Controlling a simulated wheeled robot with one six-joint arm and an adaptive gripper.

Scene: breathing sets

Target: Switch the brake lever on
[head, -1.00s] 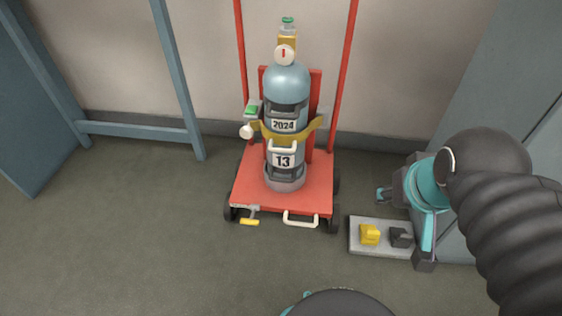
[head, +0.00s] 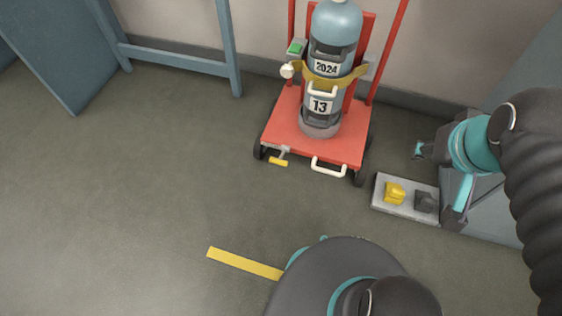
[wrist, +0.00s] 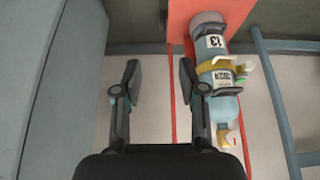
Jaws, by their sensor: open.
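A short lever with a yellow grip (head: 279,161), which looks like the brake lever, sticks out at the front left of the red cart (head: 288,132). A blue-grey gas cylinder (head: 338,22) marked 2024 and 13 stands upright on the cart, held by a yellow strap (head: 325,78). My gripper (head: 437,183) is right of the cart, well apart from the lever. In the wrist view my gripper (wrist: 160,78) is open with nothing between its fingers. The cart (wrist: 197,12) shows upside down there, and the lever is not visible.
A grey plate (head: 383,205) with a yellow block (head: 395,192) and a dark block (head: 424,201) lies on the floor near my gripper. A white handle (head: 328,167) is at the cart's front. A blue frame (head: 175,60) stands left. The floor left of the cart is clear, with a yellow strip (head: 245,263).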

